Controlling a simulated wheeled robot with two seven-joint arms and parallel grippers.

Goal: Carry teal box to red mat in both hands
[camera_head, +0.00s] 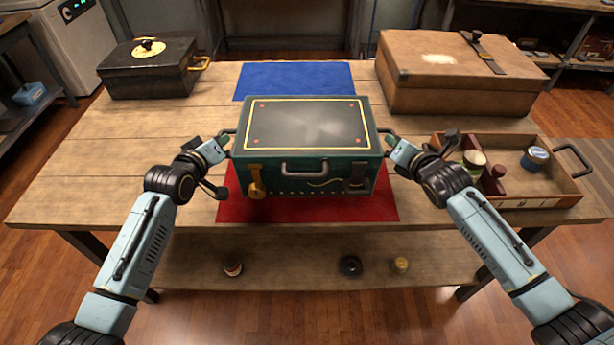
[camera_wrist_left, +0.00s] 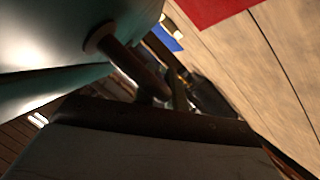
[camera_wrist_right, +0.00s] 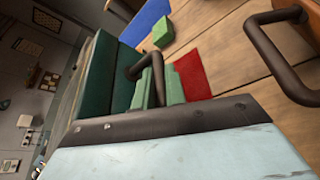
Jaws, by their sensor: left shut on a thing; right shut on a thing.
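The teal box (camera_head: 312,180), with a dark top framed by a yellow line, is level over the red mat (camera_head: 375,207). It appears raised above the mat, which shows apart from it in the right wrist view (camera_wrist_right: 192,75). My left gripper (camera_head: 224,145) is shut on the box's left side handle, a dark bar in the left wrist view (camera_wrist_left: 130,62). My right gripper (camera_head: 390,143) is shut on the right side handle, also seen in the right wrist view (camera_wrist_right: 148,62). The box hides the mat's middle and back.
A blue mat (camera_head: 295,80) lies behind the box. A black case (camera_head: 148,75) stands at the back left and a brown case (camera_head: 450,80) at the back right. A wooden tray (camera_head: 535,200) with several jars is beside my right gripper. The table's left side is clear.

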